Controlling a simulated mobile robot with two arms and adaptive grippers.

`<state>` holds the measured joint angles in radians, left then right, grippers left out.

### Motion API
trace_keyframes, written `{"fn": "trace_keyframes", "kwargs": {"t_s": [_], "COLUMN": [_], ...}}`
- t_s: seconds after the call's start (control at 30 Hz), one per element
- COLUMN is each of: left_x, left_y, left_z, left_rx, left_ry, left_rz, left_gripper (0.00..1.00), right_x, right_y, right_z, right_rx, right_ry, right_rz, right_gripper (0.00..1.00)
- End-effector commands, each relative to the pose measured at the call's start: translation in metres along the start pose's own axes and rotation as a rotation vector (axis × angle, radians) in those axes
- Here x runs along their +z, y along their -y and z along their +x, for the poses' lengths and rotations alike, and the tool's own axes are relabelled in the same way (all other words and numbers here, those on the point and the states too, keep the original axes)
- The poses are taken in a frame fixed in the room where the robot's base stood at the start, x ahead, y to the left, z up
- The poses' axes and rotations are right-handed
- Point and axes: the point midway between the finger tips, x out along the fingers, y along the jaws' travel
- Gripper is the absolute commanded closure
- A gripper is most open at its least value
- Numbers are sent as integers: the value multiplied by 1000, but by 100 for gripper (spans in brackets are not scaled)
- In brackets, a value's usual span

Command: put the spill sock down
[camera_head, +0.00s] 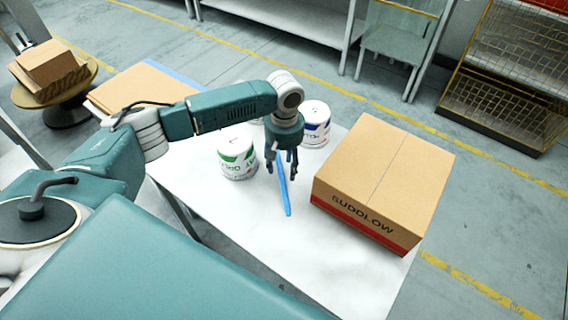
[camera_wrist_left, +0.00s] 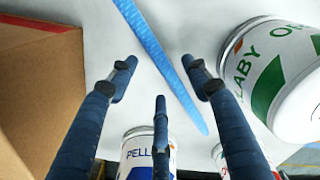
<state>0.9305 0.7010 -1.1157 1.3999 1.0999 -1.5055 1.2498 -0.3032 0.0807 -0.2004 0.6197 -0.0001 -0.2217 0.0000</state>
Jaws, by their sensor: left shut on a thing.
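The spill sock (camera_head: 284,193) is a long, thin blue strip at the middle of the white table (camera_head: 230,205). My left gripper (camera_head: 282,169) points down over the table and is shut on the sock, whose lower end sticks out below the fingers. In the left wrist view the sock (camera_wrist_left: 158,48) runs slantwise between the fingers of the gripper (camera_wrist_left: 160,82). Whether the sock touches the table is hard to tell. My right gripper is not in view.
A green-labelled can (camera_head: 238,158) stands left of the gripper, a blue-labelled can (camera_head: 314,124) behind it to the right. A big cardboard box (camera_head: 385,175) stands on the right. The table's front part is clear.

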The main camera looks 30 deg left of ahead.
Motion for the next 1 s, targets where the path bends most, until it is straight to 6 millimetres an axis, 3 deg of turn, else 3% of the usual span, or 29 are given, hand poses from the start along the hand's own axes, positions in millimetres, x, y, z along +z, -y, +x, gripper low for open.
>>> {"fn": "trace_keyframes", "kwargs": {"t_s": [0.23, 0.27, 0.33, 0.73, 1.0], "left_x": [0, 0, 0, 0, -1], "left_y": [0, 0, 0, -1, -1], "left_z": [1, 1, 1, -6, -56], "left_rx": [1, 1, 1, 2, 5], "left_ry": [1, 0, 0, -1, -2], "left_rz": [-1, -1, -1, 0, -1], "left_gripper": [80, 46, 33, 33, 33], "right_x": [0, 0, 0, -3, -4], "right_y": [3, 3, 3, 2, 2], "right_z": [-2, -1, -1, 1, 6], "right_rx": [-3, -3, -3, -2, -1], "right_ry": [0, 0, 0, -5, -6], "right_rz": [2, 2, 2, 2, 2], "right_gripper": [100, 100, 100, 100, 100]}}
